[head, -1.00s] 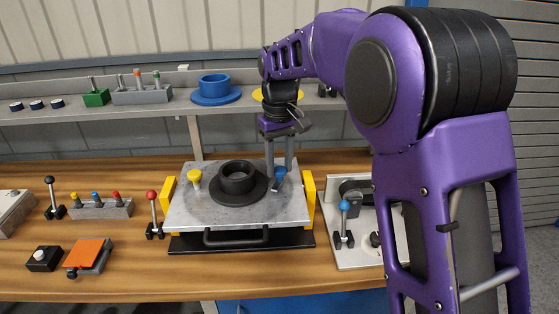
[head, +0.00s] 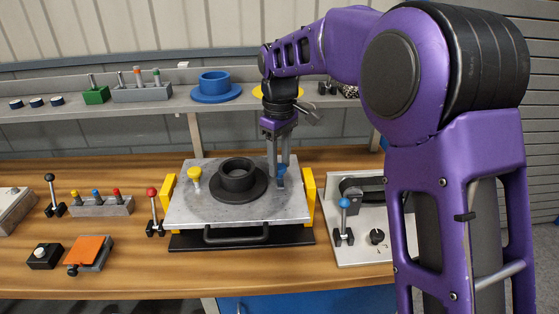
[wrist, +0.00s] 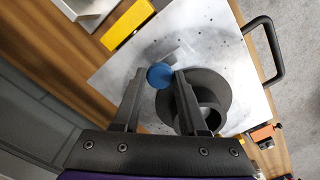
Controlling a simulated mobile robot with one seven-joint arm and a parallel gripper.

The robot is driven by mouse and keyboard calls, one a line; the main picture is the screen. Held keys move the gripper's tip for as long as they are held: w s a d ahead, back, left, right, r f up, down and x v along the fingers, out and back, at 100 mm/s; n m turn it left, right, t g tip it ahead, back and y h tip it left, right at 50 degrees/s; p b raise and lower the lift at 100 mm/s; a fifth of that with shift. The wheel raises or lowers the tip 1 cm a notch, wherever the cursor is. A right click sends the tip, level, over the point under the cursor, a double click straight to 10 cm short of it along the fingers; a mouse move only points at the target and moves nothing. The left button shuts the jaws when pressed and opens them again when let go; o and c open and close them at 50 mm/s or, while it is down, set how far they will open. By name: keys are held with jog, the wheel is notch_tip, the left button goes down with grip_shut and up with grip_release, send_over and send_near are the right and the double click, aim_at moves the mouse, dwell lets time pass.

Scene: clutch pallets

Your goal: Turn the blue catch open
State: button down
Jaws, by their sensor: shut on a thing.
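The blue catch (head: 281,174) stands near the right edge of the grey metal plate (head: 190,213). My gripper (head: 279,170) points down over it, with its two fingers on either side of the catch. In the wrist view the catch's round blue top (wrist: 160,76) sits between the fingertips of my gripper (wrist: 158,82), which is shut on it. The lower part of the catch is partly hidden by the fingers. A yellow catch (head: 194,176) stands on the plate's left side.
A black flanged ring (head: 239,192) sits mid-plate, close to the fingers. Yellow blocks (head: 310,192) flank the plate, and a black handle (head: 236,238) is at its front. A red-knobbed lever (head: 152,196) stands left and a blue-knobbed lever (head: 344,205) right. A shelf runs behind.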

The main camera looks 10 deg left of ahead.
aim_at(279, 167)
jog(key=shift+c, duration=2.2)
grip_release()
notch_tip(279, 167, up, 17)
jog(key=shift+r, duration=0.2)
